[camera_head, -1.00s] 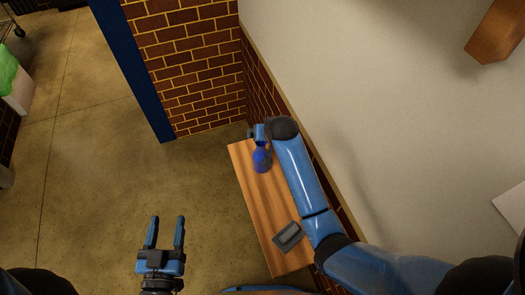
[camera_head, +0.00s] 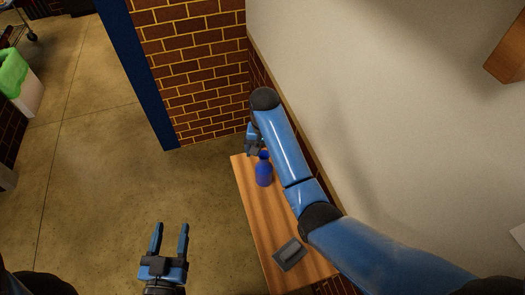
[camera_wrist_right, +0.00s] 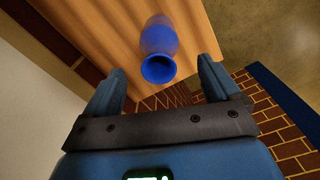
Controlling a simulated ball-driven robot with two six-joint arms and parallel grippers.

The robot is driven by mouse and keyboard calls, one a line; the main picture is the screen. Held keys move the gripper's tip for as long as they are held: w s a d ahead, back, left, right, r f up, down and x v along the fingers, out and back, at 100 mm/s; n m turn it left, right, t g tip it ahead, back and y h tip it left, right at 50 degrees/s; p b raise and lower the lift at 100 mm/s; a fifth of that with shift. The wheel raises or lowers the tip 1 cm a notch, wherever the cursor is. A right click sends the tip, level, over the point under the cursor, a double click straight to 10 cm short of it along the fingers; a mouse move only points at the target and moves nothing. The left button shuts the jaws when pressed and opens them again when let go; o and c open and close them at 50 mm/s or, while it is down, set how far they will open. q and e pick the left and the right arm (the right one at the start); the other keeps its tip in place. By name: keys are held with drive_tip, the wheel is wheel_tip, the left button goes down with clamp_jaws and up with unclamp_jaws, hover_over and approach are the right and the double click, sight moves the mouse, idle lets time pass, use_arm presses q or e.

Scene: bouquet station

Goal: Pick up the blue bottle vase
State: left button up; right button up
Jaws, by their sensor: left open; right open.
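The blue bottle vase (camera_head: 264,170) stands upright on the far part of the wooden table (camera_head: 262,215) in the head view. In the right wrist view the vase (camera_wrist_right: 159,45) shows with its open mouth toward the camera, ahead of and between the fingers, apart from them. My right gripper (camera_head: 253,147) is just beyond the vase in the head view, partly hidden by my arm. Its fingers are open and empty in the right wrist view (camera_wrist_right: 160,85). My left gripper (camera_head: 170,235) is open and empty over the floor, left of the table.
A grey tray-like object (camera_head: 289,254) lies on the near part of the table. A brick wall (camera_head: 205,70) and a pale wall (camera_head: 390,110) stand close behind and right of the table. The floor (camera_head: 90,170) to the left is clear.

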sight(265, 166)
drive_tip(key=shift+s+f, duration=0.1)
drive_tip(key=shift+f, duration=0.45)
drive_tip(key=shift+s+d+f+p, duration=0.1)
drive_tip(key=shift+s+f+p, duration=0.25)
drive_tip(key=shift+f+p, duration=0.1)
drive_tip(key=f, duration=0.1)
drive_tip(key=s+f+p, duration=0.1)
drive_tip(key=f, duration=0.1)
drive_tip(key=shift+f, duration=0.45)
drive_tip(key=shift+r, duration=0.1)
clamp_jaws()
